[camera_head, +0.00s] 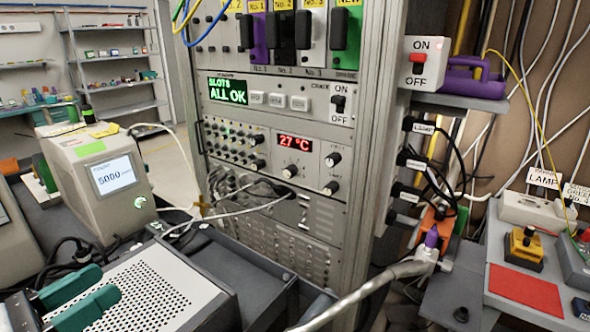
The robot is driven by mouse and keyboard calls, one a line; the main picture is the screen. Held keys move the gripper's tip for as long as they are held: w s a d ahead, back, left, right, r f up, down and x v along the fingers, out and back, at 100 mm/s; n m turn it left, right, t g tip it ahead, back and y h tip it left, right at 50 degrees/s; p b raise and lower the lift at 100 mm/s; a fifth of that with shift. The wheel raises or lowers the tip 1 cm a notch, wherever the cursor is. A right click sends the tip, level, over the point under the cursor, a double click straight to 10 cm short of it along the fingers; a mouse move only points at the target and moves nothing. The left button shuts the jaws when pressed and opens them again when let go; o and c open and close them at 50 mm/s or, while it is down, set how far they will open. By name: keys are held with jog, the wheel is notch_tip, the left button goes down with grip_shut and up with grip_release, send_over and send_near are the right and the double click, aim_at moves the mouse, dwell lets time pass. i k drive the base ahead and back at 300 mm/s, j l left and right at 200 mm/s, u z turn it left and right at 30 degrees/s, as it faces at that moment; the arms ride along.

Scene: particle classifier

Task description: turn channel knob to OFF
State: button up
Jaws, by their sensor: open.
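The rack's temperature panel (312,160) has a red display reading 27 °C. It carries an upper-right dark knob (333,159), a lower-right dark knob (331,187) and a smaller knob (290,171) under the display. Their labels are too small to read, so I cannot tell which is the channel knob or how it is set. My gripper (88,297), with two teal fingers, is at the bottom left. Its fingers are apart with nothing between them. It is well to the left of the knobs, nearer the camera, and touches none of them.
A perforated-top box (165,285) lies between my gripper and the rack. Cables (235,210) hang before the lower rack. A beige device (98,170) reading 5000 stands left. A grey hose (360,292) crosses the lower right. Switches and a red pad (525,290) are at right.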

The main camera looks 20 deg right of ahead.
aim_at(289, 171)
jog(key=i+l, duration=0.15)
jog(key=l, duration=0.2)
jog(key=i+l, duration=0.15)
jog(key=l, duration=0.15)
jog(key=i+l, duration=0.15)
jog(key=l, duration=0.2)
jog(key=i+l, duration=0.15)
jog(key=l, duration=0.15)
